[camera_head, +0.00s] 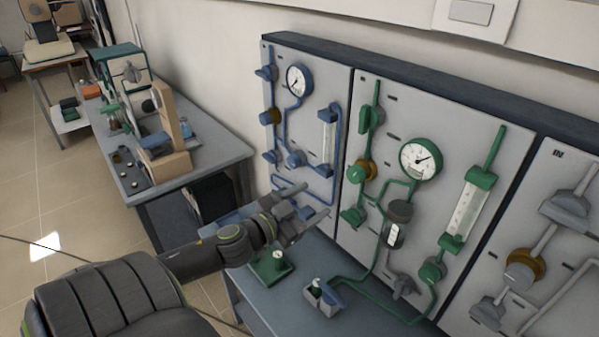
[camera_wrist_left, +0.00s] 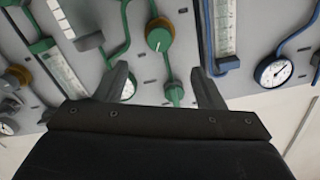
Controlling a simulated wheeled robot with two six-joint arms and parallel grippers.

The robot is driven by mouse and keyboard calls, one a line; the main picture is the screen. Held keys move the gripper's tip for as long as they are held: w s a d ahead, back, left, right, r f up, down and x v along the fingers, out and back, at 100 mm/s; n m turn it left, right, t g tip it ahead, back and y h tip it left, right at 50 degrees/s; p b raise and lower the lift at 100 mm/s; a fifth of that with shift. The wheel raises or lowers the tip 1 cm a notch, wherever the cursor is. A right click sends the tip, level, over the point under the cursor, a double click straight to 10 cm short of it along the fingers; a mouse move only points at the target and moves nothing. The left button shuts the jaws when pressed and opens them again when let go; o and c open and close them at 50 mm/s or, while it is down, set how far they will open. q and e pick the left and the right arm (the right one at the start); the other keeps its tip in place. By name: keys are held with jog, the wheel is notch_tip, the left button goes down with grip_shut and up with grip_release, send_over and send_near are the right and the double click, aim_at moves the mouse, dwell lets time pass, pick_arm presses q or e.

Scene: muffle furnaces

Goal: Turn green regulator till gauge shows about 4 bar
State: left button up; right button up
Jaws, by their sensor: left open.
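The green regulator (camera_head: 357,173) is a round green knob on a brass ring, on the middle wall panel. In the left wrist view the green regulator (camera_wrist_left: 158,39) shows its face with a light mark, just beyond the fingers and roughly centred between them. The green line's round white gauge (camera_head: 420,159) is up and right of the regulator; its dark needle points to the upper right, but the figures are too small to read. My left gripper (camera_head: 313,203) is open and empty, lower left of the regulator and apart from it. My right gripper is not in view.
The blue panel (camera_head: 312,83) with its own gauge is on the left, and a grey panel (camera_head: 570,215) is on the right. A green valve handle (camera_head: 353,215) sits below the regulator. Small devices stand on the bench (camera_head: 284,309) below.

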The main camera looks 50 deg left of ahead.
pick_arm(q)
jog(key=shift+s+a, duration=0.1)
jog(key=shift+s, duration=1.15)
dwell(1.2)
